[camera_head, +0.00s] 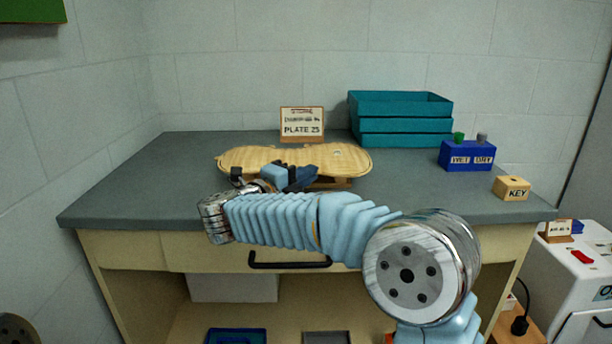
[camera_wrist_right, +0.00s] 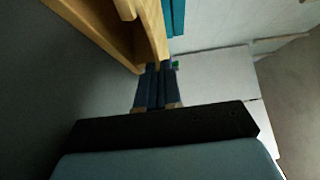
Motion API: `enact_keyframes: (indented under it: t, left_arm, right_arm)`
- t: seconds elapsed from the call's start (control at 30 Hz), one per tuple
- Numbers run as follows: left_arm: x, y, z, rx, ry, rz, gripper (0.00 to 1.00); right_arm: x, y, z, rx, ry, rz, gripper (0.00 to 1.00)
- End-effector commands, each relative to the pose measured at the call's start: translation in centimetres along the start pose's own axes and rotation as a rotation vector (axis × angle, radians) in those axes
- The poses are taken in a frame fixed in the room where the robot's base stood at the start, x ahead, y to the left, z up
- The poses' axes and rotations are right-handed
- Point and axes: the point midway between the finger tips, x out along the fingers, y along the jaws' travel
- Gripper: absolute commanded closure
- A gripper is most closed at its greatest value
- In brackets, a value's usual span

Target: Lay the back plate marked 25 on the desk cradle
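The pale wooden back plate (camera_head: 345,158), with a waisted violin outline, lies flat over the wooden cradle (camera_head: 338,183) on the desk. No number is legible on the plate. My right gripper (camera_head: 303,180) is in front of the plate's near edge and hides part of it and of the cradle. In the right wrist view, its two dark fingers (camera_wrist_right: 157,86) lie close together with nothing visible between them. Wooden parts (camera_wrist_right: 125,40) stand just beyond the fingertips; I cannot tell whether they touch. My left gripper is out of view.
The grey desk (camera_head: 120,190) is clear at left. A sign reading PLATE 25 (camera_head: 302,129) stands behind the plate. Teal stacked trays (camera_head: 400,125), a blue WET/DRY box (camera_head: 465,156) and a KEY block (camera_head: 511,188) stand at right. A white cabinet (camera_head: 580,275) is beyond.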

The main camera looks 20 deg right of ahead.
Motion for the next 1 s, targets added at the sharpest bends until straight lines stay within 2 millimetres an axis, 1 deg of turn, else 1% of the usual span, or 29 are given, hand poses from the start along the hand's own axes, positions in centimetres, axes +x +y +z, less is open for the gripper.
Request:
enact_keyframes:
  t: [0.27,0.47,0.5,0.67,1.0]
  left_arm:
    - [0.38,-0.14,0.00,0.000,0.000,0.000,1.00]
    - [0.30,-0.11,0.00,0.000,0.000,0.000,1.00]
    - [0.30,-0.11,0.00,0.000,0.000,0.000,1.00]
    - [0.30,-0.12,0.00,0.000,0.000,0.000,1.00]
    - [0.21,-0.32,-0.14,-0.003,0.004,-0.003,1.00]
  right_arm:
    - [0.00,0.35,-0.01,0.001,0.000,0.000,1.00]
    - [0.00,0.27,-0.01,0.001,0.000,0.000,1.00]
    - [0.00,0.27,-0.01,0.001,0.000,0.000,0.91]
    - [0.00,0.28,-0.01,0.001,0.000,0.000,0.67]
    - [0.00,0.31,0.00,0.000,0.000,0.000,0.66]
